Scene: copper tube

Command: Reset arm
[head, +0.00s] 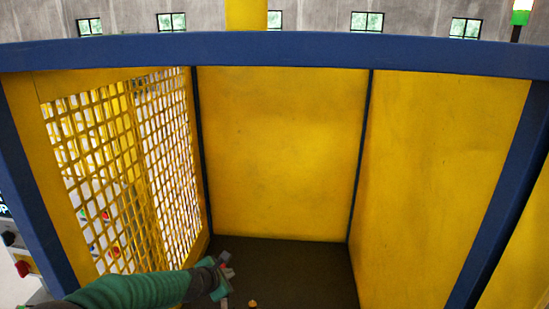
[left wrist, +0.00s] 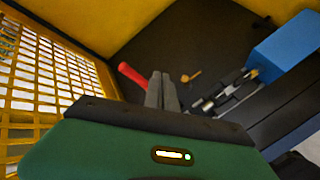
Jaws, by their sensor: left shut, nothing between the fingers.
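My left gripper (head: 226,273) is over the dark floor of the yellow cell, at the end of my green arm at the bottom of the head view. In the left wrist view its two grey fingers (left wrist: 163,90) are together with nothing between them. A small copper-coloured piece (left wrist: 190,76) lies on the dark surface beyond the fingers, apart from them. A small orange-brown piece also shows at the bottom edge of the head view (head: 253,304). My right gripper is not in view.
A yellow mesh panel (head: 160,170) stands to the left, yellow walls (head: 280,150) behind and right, with a blue beam (head: 280,50) across the top. In the left wrist view are a red handle-like thing (left wrist: 131,75), a metal fixture (left wrist: 228,93) and a blue block (left wrist: 287,48).

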